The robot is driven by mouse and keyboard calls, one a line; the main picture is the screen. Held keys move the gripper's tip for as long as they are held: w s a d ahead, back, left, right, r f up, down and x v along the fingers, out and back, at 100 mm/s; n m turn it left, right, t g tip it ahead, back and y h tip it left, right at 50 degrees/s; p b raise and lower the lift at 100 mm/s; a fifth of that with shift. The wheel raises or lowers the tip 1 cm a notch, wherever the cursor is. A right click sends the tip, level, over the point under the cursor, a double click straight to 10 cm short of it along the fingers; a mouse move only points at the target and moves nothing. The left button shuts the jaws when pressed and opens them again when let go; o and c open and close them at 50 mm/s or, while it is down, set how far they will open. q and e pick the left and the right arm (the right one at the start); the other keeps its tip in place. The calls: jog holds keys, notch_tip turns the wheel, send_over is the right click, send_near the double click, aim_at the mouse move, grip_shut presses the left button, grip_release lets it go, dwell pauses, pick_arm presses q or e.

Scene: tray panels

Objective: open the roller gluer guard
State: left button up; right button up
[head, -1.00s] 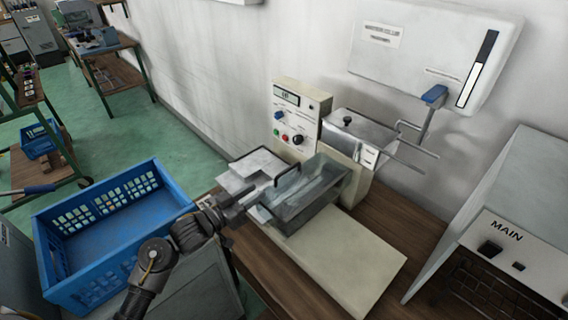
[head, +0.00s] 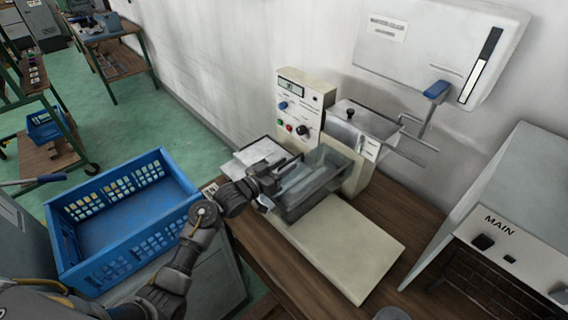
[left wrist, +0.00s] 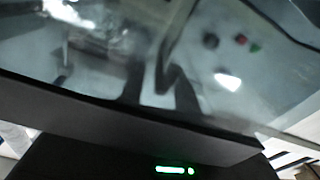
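The roller gluer (head: 346,243) is a cream machine on the wooden bench in the head view. Its guard (head: 318,186) is a clear, smoky box-shaped cover with dark edges over the roller part. My left gripper (head: 278,172) is at the guard's left end, close to its upper edge; I cannot tell whether it touches. Its fingers are dark against the guard, so their opening is unclear. In the left wrist view the clear guard panel (left wrist: 225,85) fills most of the picture, with a dark bar across the bottom. My right gripper is not in view.
A control panel (head: 303,103) with knobs and buttons stands behind the guard. A metal tank (head: 362,121) is to its right. Papers (head: 248,157) lie behind my left gripper. A blue crate (head: 122,222) is at left, and a grey MAIN cabinet (head: 515,205) at right.

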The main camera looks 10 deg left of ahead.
pick_arm(q)
jog(key=shift+w+d, duration=0.1)
jog(key=shift+w, duration=0.05)
jog(key=shift+c, duration=0.3)
grip_shut()
jog(key=shift+d, duration=0.1)
